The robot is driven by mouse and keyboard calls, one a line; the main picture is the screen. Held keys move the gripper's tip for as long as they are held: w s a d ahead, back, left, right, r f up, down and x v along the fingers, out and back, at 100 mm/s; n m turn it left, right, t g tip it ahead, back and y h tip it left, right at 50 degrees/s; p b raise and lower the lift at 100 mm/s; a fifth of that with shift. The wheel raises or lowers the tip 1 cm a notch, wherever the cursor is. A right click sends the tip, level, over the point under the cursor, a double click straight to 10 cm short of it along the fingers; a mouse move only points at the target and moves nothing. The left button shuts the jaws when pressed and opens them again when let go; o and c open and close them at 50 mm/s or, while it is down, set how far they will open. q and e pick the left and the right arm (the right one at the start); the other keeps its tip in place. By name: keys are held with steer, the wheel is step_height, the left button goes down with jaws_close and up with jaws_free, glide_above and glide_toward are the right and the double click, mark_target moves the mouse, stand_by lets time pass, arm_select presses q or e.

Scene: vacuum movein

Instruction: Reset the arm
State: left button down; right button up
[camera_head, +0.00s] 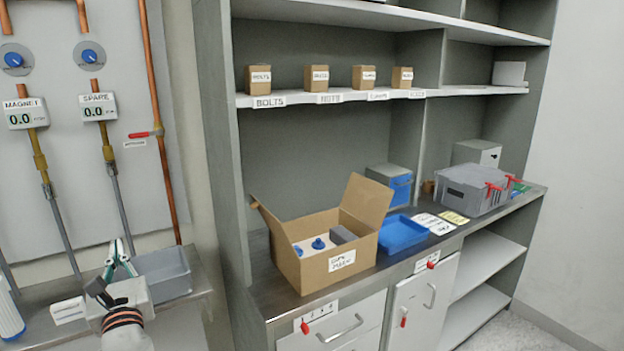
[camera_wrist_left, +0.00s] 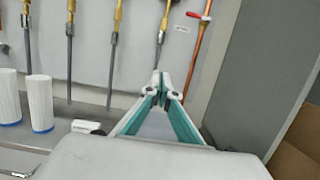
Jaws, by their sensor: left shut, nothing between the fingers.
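My left arm comes in at the lower left of the head view. Its gripper (camera_head: 120,250) points up in front of the steel side shelf and the wall panel, next to a grey bin. In the left wrist view the teal fingers of the left gripper (camera_wrist_left: 160,78) meet at their tips, with nothing between them. The wall panel with its pipes is behind the fingertips. My right gripper does not show in either view.
A grey bin (camera_head: 163,274) stands beside the left gripper. An open cardboard box (camera_head: 285,260), a blue tray (camera_head: 402,236) and a grey crate (camera_head: 470,188) stand on the counter. White cylinders (camera_wrist_left: 40,103) stand left of the gripper. A cabinet side wall rises to the right.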

arm_select(q)
steer(key=s+d+f+n+g+h, duration=0.1)
steer(key=s+d+f+n+h, duration=0.2)
steer(key=f, duration=0.7)
steer(key=s+d+f+n+g+h, duration=0.2)
steer(key=d+f+n+h, duration=0.15)
steer(key=f, duration=0.55)
steer(key=s+d+f+n+g+h, duration=0.1)
steer(key=s+d+f+n+h, duration=0.2)
steer(key=f, duration=0.7)
steer(key=s+d+f+n+g+h, duration=0.1)
steer(key=s+d+f+n+h, duration=0.1)
steer(key=s+d+f+n, duration=0.3)
steer(key=s+d+f+n+g+h, duration=0.2)
steer(key=s+d+f+n, duration=0.3)
steer(key=s+f+n, duration=0.4)
steer(key=s+n, duration=0.2)
steer(key=s, duration=0.2)
steer(key=shift+s+d+f, duration=0.25)
steer(key=shift+s+f, duration=0.05)
steer(key=shift+s, duration=0.1)
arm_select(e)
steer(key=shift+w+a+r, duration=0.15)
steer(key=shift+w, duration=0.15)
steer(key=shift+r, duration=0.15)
